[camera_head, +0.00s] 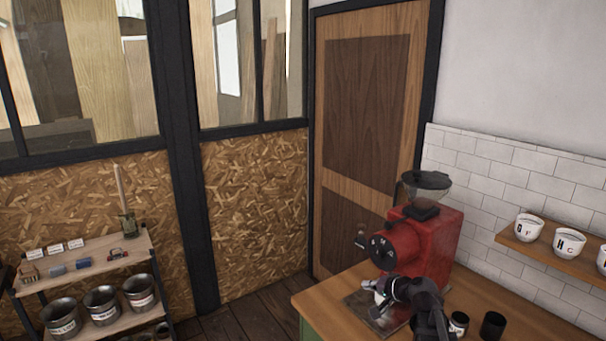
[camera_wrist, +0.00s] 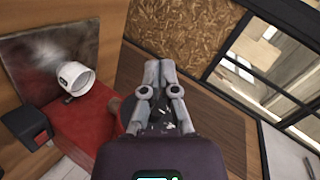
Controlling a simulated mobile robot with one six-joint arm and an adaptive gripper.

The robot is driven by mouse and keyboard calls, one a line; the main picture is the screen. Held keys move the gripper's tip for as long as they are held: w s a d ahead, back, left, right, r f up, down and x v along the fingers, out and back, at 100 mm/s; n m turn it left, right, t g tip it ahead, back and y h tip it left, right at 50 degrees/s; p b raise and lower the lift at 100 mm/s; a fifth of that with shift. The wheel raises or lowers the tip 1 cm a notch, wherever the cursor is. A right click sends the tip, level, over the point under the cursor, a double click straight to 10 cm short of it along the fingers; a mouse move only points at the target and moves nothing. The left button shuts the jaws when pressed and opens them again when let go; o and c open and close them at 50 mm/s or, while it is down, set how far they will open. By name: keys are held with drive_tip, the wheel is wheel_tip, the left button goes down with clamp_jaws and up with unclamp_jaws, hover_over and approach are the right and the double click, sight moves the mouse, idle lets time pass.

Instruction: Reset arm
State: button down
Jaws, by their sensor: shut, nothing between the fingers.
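My gripper (camera_wrist: 160,68) points forward in the wrist view with its two grey fingers closed together and nothing between them. In the head view my gripper and the dark wrist (camera_head: 408,292) are in front of the red grinder (camera_head: 425,240), over the wooden counter (camera_head: 488,318). A white cup (camera_wrist: 75,78) stands by the grinder on a dark metal plate (camera_wrist: 105,42), to the left of my fingers and apart from them. In the head view the cup (camera_head: 379,291) is partly hidden by my arm.
A small jar (camera_head: 458,324) and a black cup (camera_head: 493,326) stand on the counter right of my arm. Lettered white bowls (camera_head: 570,243) sit on a wall shelf (camera_head: 540,250). A rack (camera_head: 95,268) with metal tins (camera_head: 101,305) stands at left. Floor (camera_head: 250,322) between is clear.

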drive_tip(key=s+a+f+n+g+h+b, duration=0.1)
drive_tip(key=s+f+n+g+h, duration=0.2)
drive_tip(key=s+f, duration=0.3)
drive_tip(key=s+a+f+n+g+h, duration=0.1)
drive_tip(key=s+f+n+g+h, duration=0.2)
drive_tip(key=s, duration=1)
wheel_tip(320, 180, down, 3)
drive_tip(key=g+h, duration=0.1)
drive_tip(key=g, duration=0.2)
drive_tip(key=shift+s+r+g+h+b, duration=0.15)
drive_tip(key=shift+s+g+h+b, duration=0.15)
drive_tip(key=shift+s+h+b, duration=0.1)
